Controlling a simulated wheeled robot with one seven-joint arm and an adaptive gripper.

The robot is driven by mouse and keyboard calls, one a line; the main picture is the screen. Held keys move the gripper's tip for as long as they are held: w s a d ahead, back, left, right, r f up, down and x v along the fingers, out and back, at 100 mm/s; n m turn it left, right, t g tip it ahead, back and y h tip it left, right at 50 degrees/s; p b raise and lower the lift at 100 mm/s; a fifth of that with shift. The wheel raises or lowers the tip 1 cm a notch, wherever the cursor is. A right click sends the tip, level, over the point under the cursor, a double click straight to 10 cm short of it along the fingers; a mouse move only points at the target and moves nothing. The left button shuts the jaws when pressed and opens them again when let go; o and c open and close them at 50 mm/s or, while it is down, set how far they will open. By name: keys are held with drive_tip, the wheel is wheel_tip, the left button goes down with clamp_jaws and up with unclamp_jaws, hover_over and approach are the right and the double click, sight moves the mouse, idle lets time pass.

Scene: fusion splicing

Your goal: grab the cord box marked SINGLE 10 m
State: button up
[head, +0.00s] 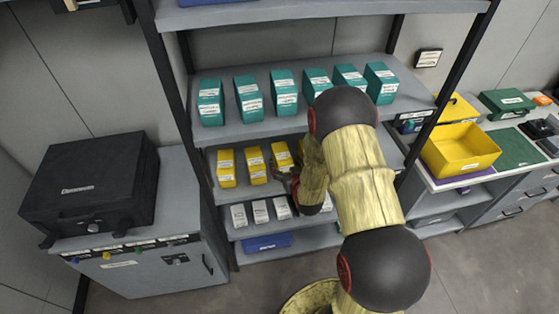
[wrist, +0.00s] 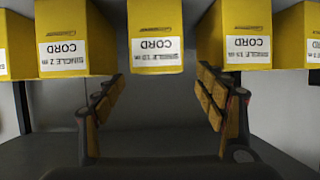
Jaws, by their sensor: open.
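Yellow cord boxes stand in a row on the middle shelf in the head view, and their labels appear upside down in the wrist view. The middle box (wrist: 155,30) carries a label that seems to read SINGLE 10 m, though its digits are small and blurred. My gripper (wrist: 163,105) is open and empty, its two fingers spread below this box in the picture, one toward each side. In the head view my gripper (head: 288,181) is at the front of the yellow row, and my arm hides part of that row.
Neighbouring cord boxes flank the middle one: a SINGLE 2 m box (wrist: 75,30) at left and another box (wrist: 234,30) at right, with narrow gaps. Teal boxes (head: 248,98) stand on the shelf above, white boxes (head: 260,211) below. A blue bin (head: 266,243) sits lowest.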

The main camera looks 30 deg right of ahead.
sight(282, 155)
drive_tip(key=shift+x, duration=3.85)
drive_tip(key=shift+d+r, duration=0.1)
drive_tip(key=shift+d, duration=0.05)
drive_tip(key=c, duration=0.3)
drive_tip(key=c, duration=1.1)
drive_tip(key=shift+c, duration=0.2)
